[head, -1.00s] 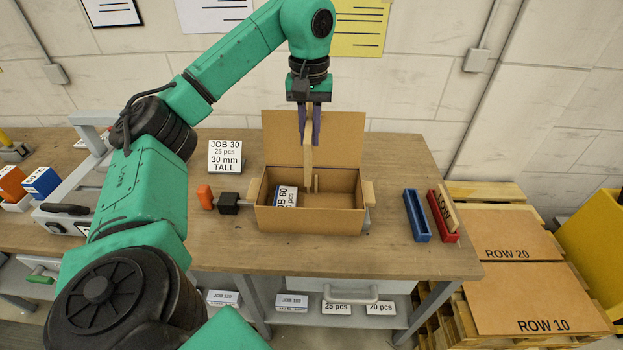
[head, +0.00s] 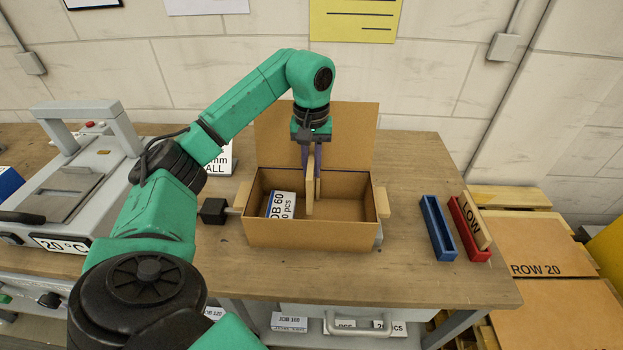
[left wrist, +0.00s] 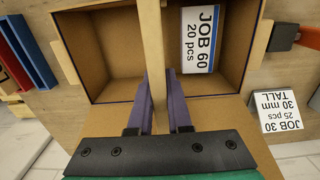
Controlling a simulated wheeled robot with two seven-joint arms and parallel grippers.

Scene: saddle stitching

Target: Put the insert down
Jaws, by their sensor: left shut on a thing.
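The insert is a thin tan board (head: 309,190), held upright on edge by my left gripper (head: 311,152). Its lower part is inside the open cardboard box (head: 310,235); I cannot tell whether it touches the floor. In the left wrist view the insert (left wrist: 154,40) runs between the purple fingers (left wrist: 160,100) and across the box, dividing the space. A white card reading JOB 60, 20 pcs (left wrist: 202,40) lies in the box on one side of it, also seen in the head view (head: 281,205). My right gripper is not in view.
The box lid (head: 345,135) stands open at the back. Blue (head: 437,228) and red (head: 468,228) trays lie right of the box, the red one holding a LOW piece (head: 476,220). A black block (head: 213,210) sits at the box's left. A grey machine (head: 75,190) stands far left.

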